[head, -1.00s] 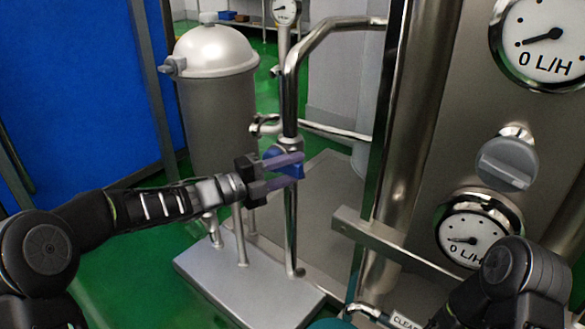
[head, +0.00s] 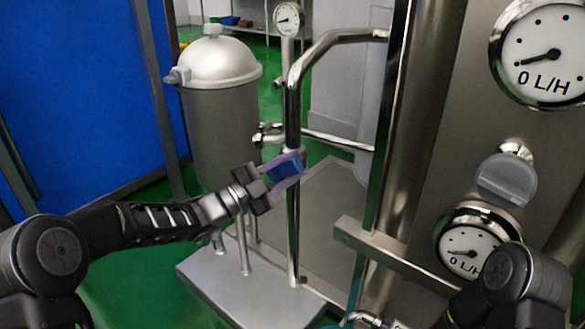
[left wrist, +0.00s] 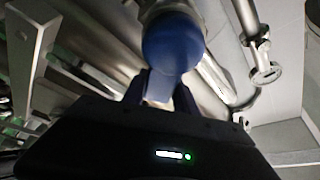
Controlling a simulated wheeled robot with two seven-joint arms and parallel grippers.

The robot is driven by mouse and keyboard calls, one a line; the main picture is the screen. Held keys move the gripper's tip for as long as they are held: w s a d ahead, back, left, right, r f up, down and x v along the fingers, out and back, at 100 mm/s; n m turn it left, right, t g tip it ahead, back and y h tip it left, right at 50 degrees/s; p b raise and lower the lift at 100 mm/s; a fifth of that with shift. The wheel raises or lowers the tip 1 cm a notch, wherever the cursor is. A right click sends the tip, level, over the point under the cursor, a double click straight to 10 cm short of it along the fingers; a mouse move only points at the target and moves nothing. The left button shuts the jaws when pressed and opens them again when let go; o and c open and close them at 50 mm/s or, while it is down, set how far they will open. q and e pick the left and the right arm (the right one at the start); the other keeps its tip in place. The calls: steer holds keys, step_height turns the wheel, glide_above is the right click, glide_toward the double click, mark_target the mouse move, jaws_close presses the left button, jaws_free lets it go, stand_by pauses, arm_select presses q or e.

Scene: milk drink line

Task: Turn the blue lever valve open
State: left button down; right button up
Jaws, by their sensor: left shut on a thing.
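The blue lever valve (head: 285,168) sits on the upright steel pipe in the middle of the head view. My left gripper (head: 286,171) reaches it from the left, with its purple-grey fingers on both sides of the blue lever, shut on it. In the left wrist view the blue lever (left wrist: 172,42) shows large, with its rounded end toward the camera and the finger bases (left wrist: 160,92) just below it. The fingers hide part of the lever. My right gripper is out of view; only part of the right arm shows at the lower right.
A steel tank with a domed lid (head: 215,115) stands behind the left gripper. A large steel panel with a gauge (head: 545,52) and a grey knob (head: 506,179) fills the right side. A steel bracket (head: 385,250) juts out near the pipe. A blue panel stands at left.

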mark_target(287, 169)
arm_select(q)
steer(key=shift+f, duration=0.1)
steer(key=c, duration=1)
jaws_free()
steer(key=shift+o, duration=0.2)
steer(key=p+v, duration=0.2)
steer(key=v, duration=0.4)
steer(key=shift+s+a, duration=0.2)
steer(key=shift+a, duration=0.1)
steer(key=shift+s+a+f, duration=0.2)
steer(key=shift+s+a, duration=0.1)
steer(key=shift+a, duration=0.1)
steer(key=shift+c, duration=0.3)
